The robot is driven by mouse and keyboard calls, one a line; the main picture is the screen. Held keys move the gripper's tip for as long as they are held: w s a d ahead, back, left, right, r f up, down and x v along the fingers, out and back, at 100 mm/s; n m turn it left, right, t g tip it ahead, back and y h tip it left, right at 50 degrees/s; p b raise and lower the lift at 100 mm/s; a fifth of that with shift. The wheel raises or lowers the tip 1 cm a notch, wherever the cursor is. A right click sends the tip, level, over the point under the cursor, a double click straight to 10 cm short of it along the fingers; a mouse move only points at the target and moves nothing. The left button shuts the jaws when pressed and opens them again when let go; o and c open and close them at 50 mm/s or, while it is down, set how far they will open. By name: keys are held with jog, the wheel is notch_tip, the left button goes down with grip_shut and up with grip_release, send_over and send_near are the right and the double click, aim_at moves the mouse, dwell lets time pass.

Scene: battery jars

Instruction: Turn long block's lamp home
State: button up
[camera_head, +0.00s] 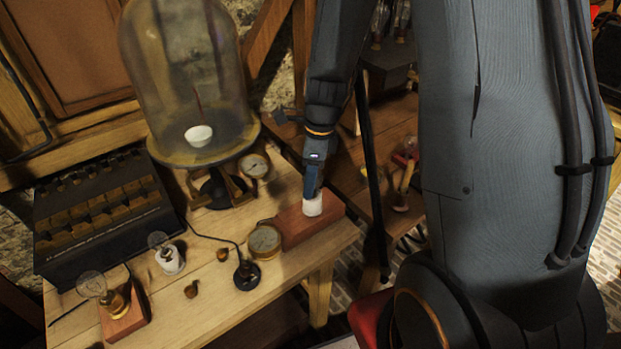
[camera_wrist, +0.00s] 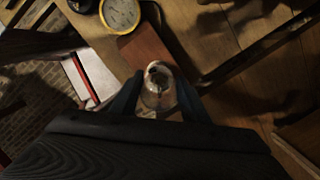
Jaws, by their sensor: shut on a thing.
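The long red-brown block (camera_head: 332,217) lies near the right edge of the wooden table. Its lamp has a white base (camera_head: 313,206) that stands upright on the block. In the wrist view the lamp's clear glass bulb (camera_wrist: 157,95) shows between my fingers, with the block (camera_wrist: 145,48) beyond it. My gripper (camera_head: 312,185) points down from above and is shut on the lamp; it also shows in the wrist view (camera_wrist: 158,88). The fingers hide the bulb in the head view. I cannot tell how far the lamp is seated.
A brass gauge (camera_head: 265,240) stands close left of the block. A glass bell jar (camera_head: 190,90) stands behind. A lamp with a white base (camera_head: 170,260), a short block with a bulb (camera_head: 123,318), and a dark battery box (camera_head: 60,245) are at left. A wired black piece (camera_head: 246,276) lies in front.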

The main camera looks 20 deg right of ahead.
jog(key=shift+r+m+p, duration=0.1)
jog(key=shift+m+p, duration=2)
jog(key=shift+p, duration=0.45)
jog(key=shift+m, duration=0.3)
jog(key=shift+d+m+t, duration=0.1)
jog(key=shift+m+t, duration=0.2)
jog(key=shift+m, duration=0.5)
jog(key=shift+w+m+h, duration=0.1)
jog(key=shift+m+h, duration=0.2)
jog(key=shift+m, duration=0.6)
jog(key=shift+d+m, duration=0.1)
jog(key=shift+m, duration=1.8)
jog(key=o, duration=1.2)
jog(key=shift+o, duration=0.2)
